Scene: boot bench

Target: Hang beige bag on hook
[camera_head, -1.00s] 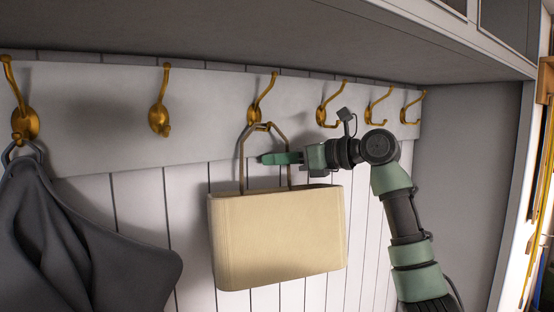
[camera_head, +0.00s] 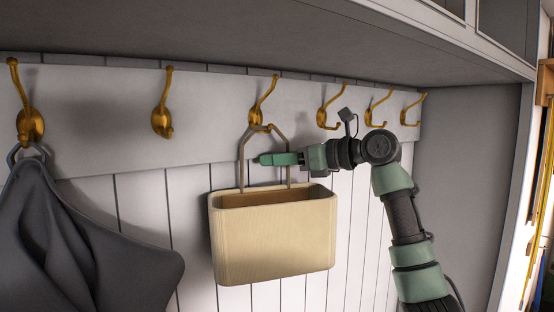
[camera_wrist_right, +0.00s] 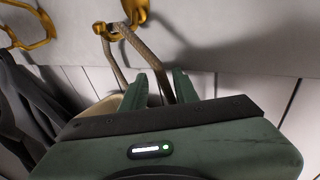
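The beige bag (camera_head: 275,246) hangs upright below the third brass hook from the left (camera_head: 260,104). The peak of its grey-brown handle (camera_head: 242,160) is at that hook's lower prong. In the right wrist view the handle (camera_wrist_right: 150,60) loops up to the hook (camera_wrist_right: 124,16). My right gripper (camera_head: 262,159) reaches in from the right at the handle's right strand. In the wrist view its green fingers (camera_wrist_right: 166,88) stand apart, with the strand running between them. The bag body (camera_wrist_right: 102,108) is mostly hidden there. My left gripper is out of view.
A dark grey garment (camera_head: 75,240) hangs from the leftmost hook (camera_head: 30,120). Another hook (camera_head: 162,110) to the left of the bag and several to the right are bare. A grey shelf (camera_head: 300,35) overhangs the hooks, and a side panel (camera_head: 470,170) closes the right.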

